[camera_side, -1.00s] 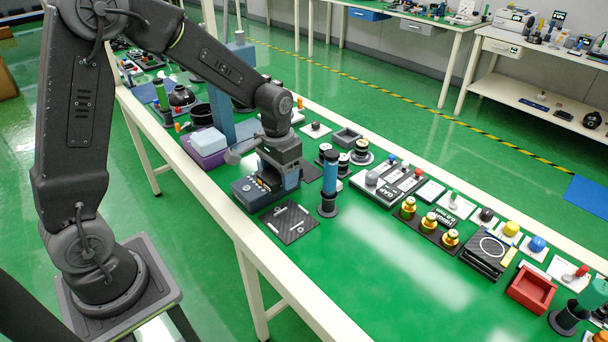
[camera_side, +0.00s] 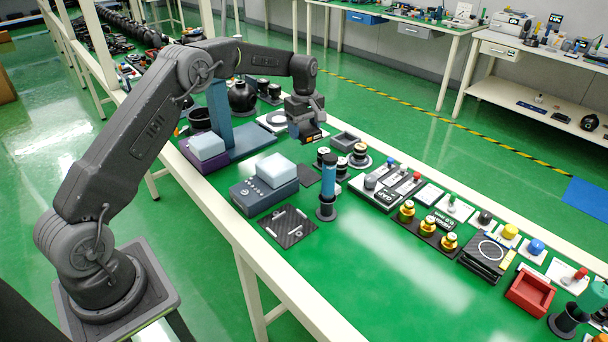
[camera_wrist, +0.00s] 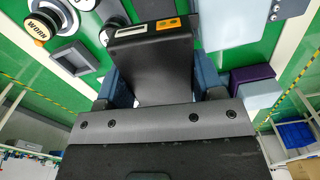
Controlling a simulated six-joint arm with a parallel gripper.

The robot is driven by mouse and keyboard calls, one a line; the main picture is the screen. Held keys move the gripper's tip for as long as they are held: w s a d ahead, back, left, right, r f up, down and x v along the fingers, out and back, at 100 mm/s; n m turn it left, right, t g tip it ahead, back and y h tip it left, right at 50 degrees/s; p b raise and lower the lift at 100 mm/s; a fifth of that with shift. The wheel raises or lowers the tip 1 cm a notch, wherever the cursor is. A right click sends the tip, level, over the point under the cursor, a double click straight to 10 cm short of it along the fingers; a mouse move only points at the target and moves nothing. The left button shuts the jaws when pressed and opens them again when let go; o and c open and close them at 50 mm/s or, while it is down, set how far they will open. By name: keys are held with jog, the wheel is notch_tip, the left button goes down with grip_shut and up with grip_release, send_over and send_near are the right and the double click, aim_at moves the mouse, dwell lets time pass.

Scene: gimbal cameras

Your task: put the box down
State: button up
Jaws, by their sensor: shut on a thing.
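A black box (camera_wrist: 152,65) with orange patches and a pale label strip on its end is between the blue fingers of my gripper (camera_wrist: 165,85) in the wrist view. In the side view my gripper (camera_side: 307,122) is shut on this box (camera_side: 312,137), of which only a small dark part with an orange patch shows. It is at the back of the bench, just left of an open grey tray (camera_side: 346,140). The tray also shows in the wrist view (camera_wrist: 75,58), left of the box. I cannot tell whether the box touches the bench.
A grey-blue unit with a pale block (camera_side: 274,168) stands nearer the front. A blue column (camera_side: 220,108) stands to the left. Black round pieces and a blue cylinder (camera_side: 329,172) stand close to the right. Green bench top (camera_side: 350,265) is free at the front.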

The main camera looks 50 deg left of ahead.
jog(key=shift+w+a+f+n, duration=0.5)
jog(key=shift+a+n, duration=0.2)
jog(key=shift+n, duration=0.2)
send_over(304, 174)
notch_tip(304, 174, down, 10)
jog(key=shift+r, duration=0.1)
jog(key=shift+f, duration=2.2)
jog(key=o, duration=0.7)
jog(key=shift+f, duration=0.15)
